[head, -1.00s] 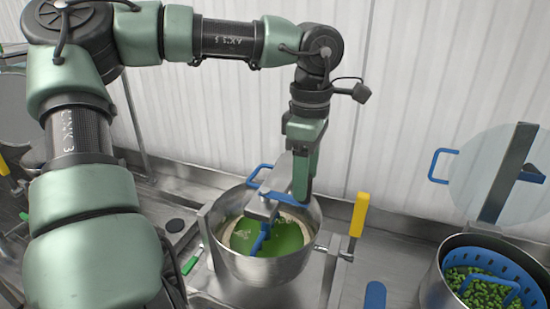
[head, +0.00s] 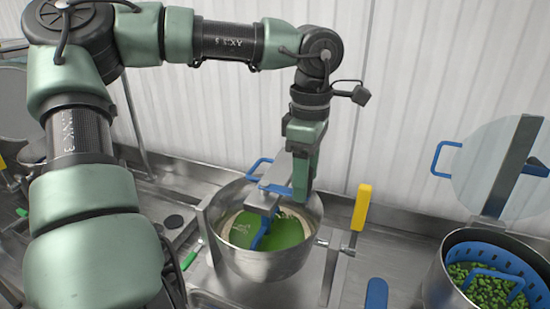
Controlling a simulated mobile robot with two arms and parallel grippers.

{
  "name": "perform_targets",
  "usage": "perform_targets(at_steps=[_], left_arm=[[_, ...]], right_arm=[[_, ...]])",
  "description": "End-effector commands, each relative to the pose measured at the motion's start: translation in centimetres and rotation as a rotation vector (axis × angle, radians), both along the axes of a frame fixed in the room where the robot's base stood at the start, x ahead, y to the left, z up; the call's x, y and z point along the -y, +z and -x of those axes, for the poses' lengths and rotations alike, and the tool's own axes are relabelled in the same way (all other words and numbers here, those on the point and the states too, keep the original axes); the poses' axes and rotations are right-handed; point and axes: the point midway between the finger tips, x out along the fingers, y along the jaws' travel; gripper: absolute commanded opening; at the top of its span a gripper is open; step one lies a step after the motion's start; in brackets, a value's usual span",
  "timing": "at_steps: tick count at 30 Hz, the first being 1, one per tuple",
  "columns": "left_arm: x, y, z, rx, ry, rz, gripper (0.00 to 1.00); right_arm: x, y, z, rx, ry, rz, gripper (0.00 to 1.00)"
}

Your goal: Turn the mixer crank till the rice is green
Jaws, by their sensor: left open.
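The steel mixer pot (head: 262,262) stands on the counter in the middle of the head view. Green contents (head: 290,232) show inside it, with a paler, beige patch (head: 229,222) along the left. A blue paddle (head: 262,236) dips into the contents. A yellow-handled crank (head: 361,207) sits on the pot's right side with its handle upright. My left gripper (head: 287,200) is over the pot, its fingers pointing down, apart from the yellow handle. My right gripper is not in view.
A pot with a blue basket (head: 492,258) of green pieces stands at the right, beside a raised clear lid (head: 500,172). A blue handle (head: 376,294) lies at the front. A green-handled tool (head: 191,258) lies left of the mixer. A white ribbed wall (head: 420,100) closes the back.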

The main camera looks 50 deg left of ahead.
Motion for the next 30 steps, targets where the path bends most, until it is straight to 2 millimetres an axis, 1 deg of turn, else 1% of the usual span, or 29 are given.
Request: perform_targets(at_steps=[1, 16, 30], left_arm=[[0.0, -0.3, 0.0, 0.0, 0.0, -0.001, 0.58], [0.0, -1.8, 0.0, 0.0, 0.0, 0.0, 0.58], [0.0, -1.5, 0.0, 0.0, 0.0, 0.0, 0.58]], right_arm=[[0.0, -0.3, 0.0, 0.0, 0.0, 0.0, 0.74], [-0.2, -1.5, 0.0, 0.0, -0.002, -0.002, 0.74], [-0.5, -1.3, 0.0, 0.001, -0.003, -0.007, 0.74]])
